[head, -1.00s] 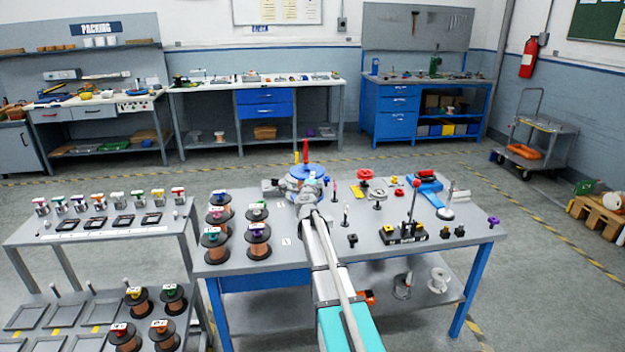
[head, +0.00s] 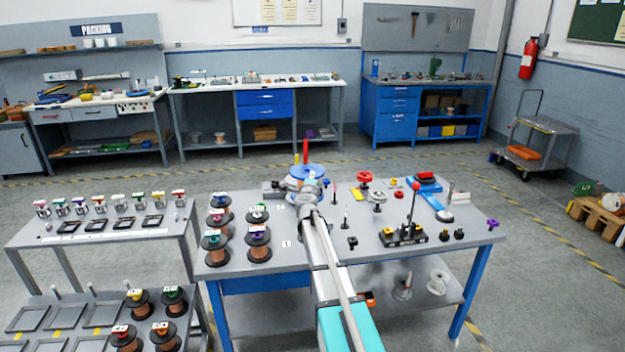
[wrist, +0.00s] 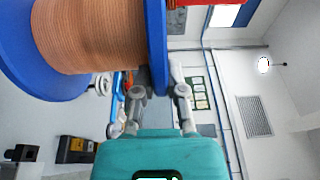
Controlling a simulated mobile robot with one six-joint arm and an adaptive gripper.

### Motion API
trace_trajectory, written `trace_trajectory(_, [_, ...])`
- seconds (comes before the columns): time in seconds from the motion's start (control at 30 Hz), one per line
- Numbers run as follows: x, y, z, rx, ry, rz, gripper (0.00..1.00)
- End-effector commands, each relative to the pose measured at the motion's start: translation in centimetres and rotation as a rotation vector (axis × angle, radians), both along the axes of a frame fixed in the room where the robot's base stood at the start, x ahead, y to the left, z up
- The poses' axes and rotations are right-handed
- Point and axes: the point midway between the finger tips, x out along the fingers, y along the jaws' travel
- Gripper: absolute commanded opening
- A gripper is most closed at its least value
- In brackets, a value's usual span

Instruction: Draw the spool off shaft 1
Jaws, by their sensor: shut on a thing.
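A large spool with blue flanges and copper wire (wrist: 95,35) fills the upper left of the wrist view. In the head view, its blue flange (head: 308,170) shows just behind my wrist at the back of the near table. My gripper (wrist: 160,90) has one finger on each side of the right-hand flange in the wrist view, shut on its rim. An upright red piece (head: 305,150) rises behind the spool, with a thinner yellow one beside it. I cannot tell which shaft is shaft 1; the spool's middle and what is under it are hidden.
Several copper spools (head: 258,243) stand to the left of my arm on the near table (head: 300,262). To the right are small pulleys, a red knob (head: 364,178) and a black block with a lever (head: 402,236). A lower side bench (head: 100,237) stands left.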

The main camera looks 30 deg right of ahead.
Motion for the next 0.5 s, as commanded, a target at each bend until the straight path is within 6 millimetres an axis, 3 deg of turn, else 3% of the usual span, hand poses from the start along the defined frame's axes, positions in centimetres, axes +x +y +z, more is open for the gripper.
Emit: trace_trajectory(0.5, [0.0, 0.0, 0.76, 0.0, 0.0, 0.0, 0.0])
